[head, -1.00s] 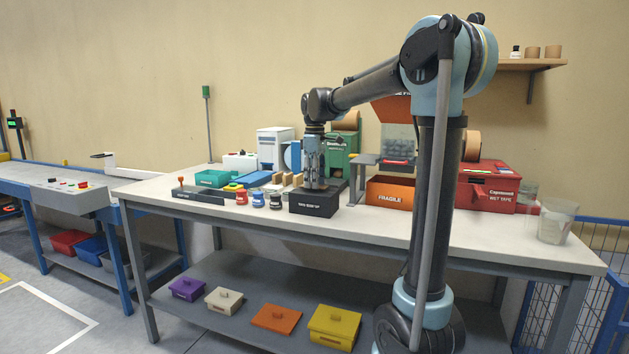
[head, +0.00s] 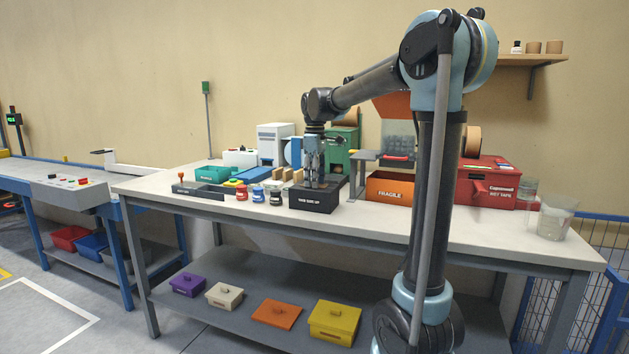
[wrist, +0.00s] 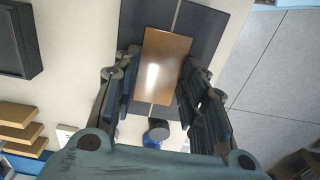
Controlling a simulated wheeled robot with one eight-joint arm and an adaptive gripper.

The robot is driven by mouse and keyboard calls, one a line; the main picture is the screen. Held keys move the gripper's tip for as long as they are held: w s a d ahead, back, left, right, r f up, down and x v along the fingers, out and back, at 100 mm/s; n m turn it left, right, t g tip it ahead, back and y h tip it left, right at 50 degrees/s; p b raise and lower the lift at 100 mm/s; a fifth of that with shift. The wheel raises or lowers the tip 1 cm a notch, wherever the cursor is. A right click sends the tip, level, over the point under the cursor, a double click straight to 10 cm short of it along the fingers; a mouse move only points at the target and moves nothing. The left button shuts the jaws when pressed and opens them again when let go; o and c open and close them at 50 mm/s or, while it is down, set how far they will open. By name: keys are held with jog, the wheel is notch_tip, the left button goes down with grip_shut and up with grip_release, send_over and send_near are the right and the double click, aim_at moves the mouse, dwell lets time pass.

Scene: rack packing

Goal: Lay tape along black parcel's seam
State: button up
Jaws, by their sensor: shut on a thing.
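The black parcel (head: 315,203) is a low box with white lettering on its front, on the table's front part. In the wrist view its dark top (wrist: 204,22) shows a pale seam (wrist: 177,14) running lengthwise. My gripper (head: 313,180) points down at the parcel's top. It is shut on a brown tape strip (wrist: 160,68), held between the fingers (wrist: 156,92). The strip covers the seam's middle stretch and lies roughly parallel to it; the seam shows beyond both ends. I cannot tell whether the strip touches the parcel.
Several small jars (head: 257,196) stand just left of the parcel. Wooden blocks (head: 287,176) are behind them. A grey stand (head: 357,162) and the orange FRAGILE box (head: 389,189) are on the right. The table's front right (head: 470,232) is clear.

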jog(key=o, duration=0.8)
jog(key=shift+c, duration=0.2)
